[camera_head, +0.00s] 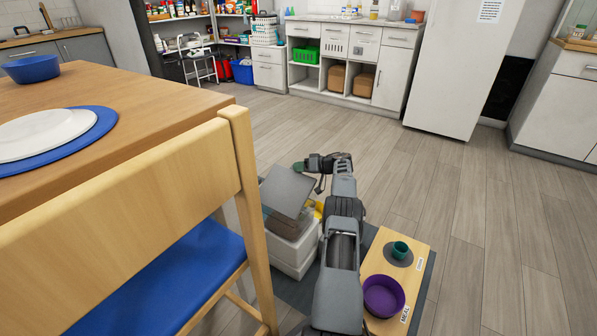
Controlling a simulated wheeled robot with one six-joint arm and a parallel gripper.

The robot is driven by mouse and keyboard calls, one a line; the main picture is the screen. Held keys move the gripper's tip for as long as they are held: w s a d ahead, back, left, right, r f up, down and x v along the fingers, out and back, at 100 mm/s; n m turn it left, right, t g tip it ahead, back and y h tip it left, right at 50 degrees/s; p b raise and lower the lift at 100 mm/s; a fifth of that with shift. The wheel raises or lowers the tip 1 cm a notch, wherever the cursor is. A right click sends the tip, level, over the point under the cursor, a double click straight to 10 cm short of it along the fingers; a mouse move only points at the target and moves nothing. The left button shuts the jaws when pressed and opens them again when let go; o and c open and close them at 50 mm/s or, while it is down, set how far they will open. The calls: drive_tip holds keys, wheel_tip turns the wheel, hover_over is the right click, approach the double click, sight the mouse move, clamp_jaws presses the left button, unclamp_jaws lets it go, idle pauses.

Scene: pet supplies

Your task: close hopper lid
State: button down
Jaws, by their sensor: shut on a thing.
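The hopper (294,253) is a pale box on the floor mat, left of my arm. Its grey lid (288,190) is raised and tilted, and part of the opening shows beneath it. I cannot tell whether this piece belongs to the lid. The fingertips are small and partly hidden.
A wooden board (418,262) right of my arm holds a purple bowl (384,296) and a teal cup (400,250). A yellow thing (318,209) is beside the hopper. A wooden chair (243,170) and table (150,95) stand close on the left. Floor beyond is clear.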

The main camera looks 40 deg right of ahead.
drive_tip(key=shift+a+f, duration=0.25)
drive_tip(key=shift+f, duration=0.3)
drive_tip(key=c, duration=1.3)
unclamp_jaws()
drive_tip(key=shift+w+a, duration=0.1)
drive_tip(key=shift+w, duration=0.05)
drive_tip(key=shift+o, duration=0.3)
drive_tip(key=shift+r, duration=0.15)
drive_tip(key=shift+d, duration=0.2)
drive_tip(key=p+v, duration=0.4)
drive_tip(key=v, duration=0.9)
drive_tip(key=shift+s+d+p, duration=0.2)
drive_tip(key=shift+s+p, duration=0.1)
drive_tip(key=shift+p, duration=0.05)
drive_tip(key=shift+r, duration=0.2)
